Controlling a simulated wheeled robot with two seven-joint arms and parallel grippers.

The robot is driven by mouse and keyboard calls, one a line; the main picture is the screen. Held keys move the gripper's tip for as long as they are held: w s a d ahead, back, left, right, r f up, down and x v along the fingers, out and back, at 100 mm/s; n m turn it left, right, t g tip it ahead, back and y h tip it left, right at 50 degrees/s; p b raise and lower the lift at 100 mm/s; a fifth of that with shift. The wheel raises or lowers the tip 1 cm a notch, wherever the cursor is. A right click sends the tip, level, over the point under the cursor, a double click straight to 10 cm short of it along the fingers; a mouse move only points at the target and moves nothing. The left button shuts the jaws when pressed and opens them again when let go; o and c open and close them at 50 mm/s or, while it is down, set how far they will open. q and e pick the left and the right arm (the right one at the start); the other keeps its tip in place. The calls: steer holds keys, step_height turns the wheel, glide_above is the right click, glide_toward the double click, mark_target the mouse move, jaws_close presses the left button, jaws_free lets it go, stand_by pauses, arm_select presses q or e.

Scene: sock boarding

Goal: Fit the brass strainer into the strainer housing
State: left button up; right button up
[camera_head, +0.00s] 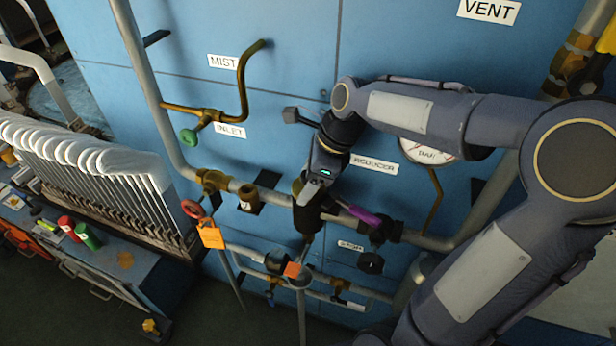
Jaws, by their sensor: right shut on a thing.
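My right gripper (312,190) reaches down from the upper right and is shut at the pipe run on the blue panel. A small brass-coloured piece (298,186) shows at its fingers and looks like the brass strainer; it is mostly hidden by the gripper. Directly below is a dark upright cylindrical body (307,219) on the pipe, which looks like the strainer housing. I cannot tell whether the strainer is inside its mouth or just above it. My left gripper is not in view.
A purple lever (362,215) and black fitting stand close to the right of the gripper. A red ring with an orange tag (211,235) hangs on the left. A curved brass pipe (243,85) and green knob (189,136) stick out from the panel. White socks on boards (90,160) fill the left.

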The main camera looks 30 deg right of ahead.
steer(key=shift+f+b, duration=0.45)
steer(key=shift+f, duration=0.3)
steer(key=o, duration=1.6)
steer(key=v, duration=0.7)
steer(key=shift+s+d+r, duration=0.1)
steer(key=shift+d+r, duration=0.05)
steer(key=shift+r, duration=0.25)
steer(key=shift+s, duration=0.1)
